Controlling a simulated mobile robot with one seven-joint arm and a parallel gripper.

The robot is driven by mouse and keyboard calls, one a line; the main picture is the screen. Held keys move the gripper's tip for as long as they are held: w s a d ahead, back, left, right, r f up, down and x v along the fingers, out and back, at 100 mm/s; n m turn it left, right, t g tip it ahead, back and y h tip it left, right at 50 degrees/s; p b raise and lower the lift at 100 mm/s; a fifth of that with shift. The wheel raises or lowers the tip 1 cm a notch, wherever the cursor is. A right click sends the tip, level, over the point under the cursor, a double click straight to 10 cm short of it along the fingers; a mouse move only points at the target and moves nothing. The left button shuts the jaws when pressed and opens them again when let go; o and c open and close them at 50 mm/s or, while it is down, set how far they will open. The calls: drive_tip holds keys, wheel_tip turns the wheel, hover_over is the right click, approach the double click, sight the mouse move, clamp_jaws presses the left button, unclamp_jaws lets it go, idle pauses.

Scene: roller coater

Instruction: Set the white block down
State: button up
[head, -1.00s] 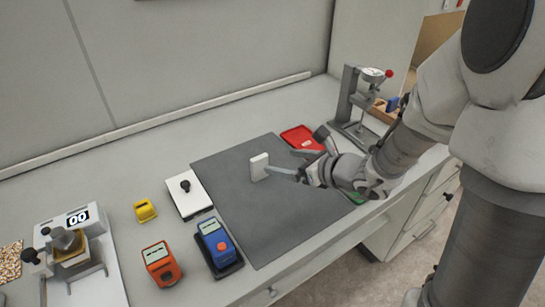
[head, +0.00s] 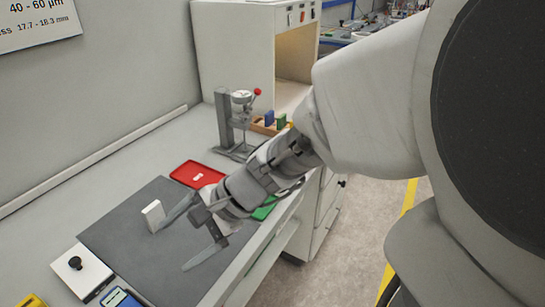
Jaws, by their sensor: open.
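The white block (head: 153,215) stands upright on the dark grey mat (head: 130,238) in the head view, toward the mat's left side. My gripper (head: 172,248) is open over the mat, its two fingers spread wide apart. One finger ends right beside the block; I cannot tell whether it touches it. The other finger is well clear, nearer the front edge. Nothing shows between the fingers.
A green tray (head: 262,212) is partly hidden by my arm. A grey stand with a dial gauge (head: 238,125) rises at the back. A white plate with a black knob (head: 82,272) lies front left.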

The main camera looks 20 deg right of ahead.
drive_tip(key=s+d+r+n+t+h, duration=0.1)
drive_tip(key=s+d+r+n+h, duration=0.2)
drive_tip(key=d+n+h, duration=0.1)
drive_tip(key=s+d+r+n+t+h, duration=0.1)
drive_tip(key=s+d+r+n+h, duration=0.3)
drive_tip(key=d+n, duration=0.3)
drive_tip(key=shift+s+d+n, duration=0.25)
drive_tip(key=shift+n, duration=0.65)
drive_tip(key=shift+o, duration=0.4)
drive_tip(key=shift+d+r+h, duration=0.1)
drive_tip(key=shift+d+h, duration=0.2)
drive_tip(key=shift+d, duration=0.05)
drive_tip(key=w+d+f+t+h+b, duration=0.2)
drive_tip(key=w+d+f+t+b, duration=0.15)
drive_tip(key=w+b, duration=0.2)
drive_tip(key=n+t+y+b, duration=0.45)
drive_tip(key=n+y, duration=0.25)
drive_tip(key=y, duration=0.3)
approach(153, 209)
drive_tip(key=g, duration=0.1)
drive_tip(key=b+x, duration=0.2)
drive_tip(key=x, duration=0.2)
drive_tip(key=shift+w+a+r, duration=0.1)
drive_tip(key=shift+w, duration=0.35)
drive_tip(key=shift+b+x, duration=0.75)
drive_tip(key=shift+x, duration=2.35)
drive_tip(key=shift+r, duration=0.1)
